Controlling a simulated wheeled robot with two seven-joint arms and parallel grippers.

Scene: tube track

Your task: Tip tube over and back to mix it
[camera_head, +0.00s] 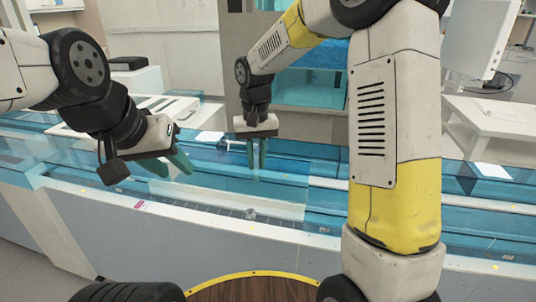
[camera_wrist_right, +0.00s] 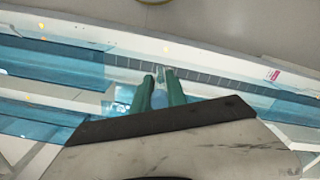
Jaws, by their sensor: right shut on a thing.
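My right gripper (camera_head: 256,165) points down above the blue-covered track in the head view. Its green fingers are shut on a small, pale, see-through tube (camera_wrist_right: 159,99), which shows between them in the right wrist view. The fingers hide much of the tube, so its level and cap cannot be made out. A small grey holder (camera_head: 250,212) stands on the dark track strip below and in front of the right gripper. It also shows past the fingertips in the right wrist view (camera_wrist_right: 163,74). My left gripper (camera_head: 171,168) is open and empty, left of the right one.
The long track bench (camera_head: 130,206) with clear blue covers runs across the view. A white table (camera_head: 490,122) with a paper stands at the right. A blue-windowed cabinet (camera_head: 310,88) is behind the right gripper. There is free air between the two grippers.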

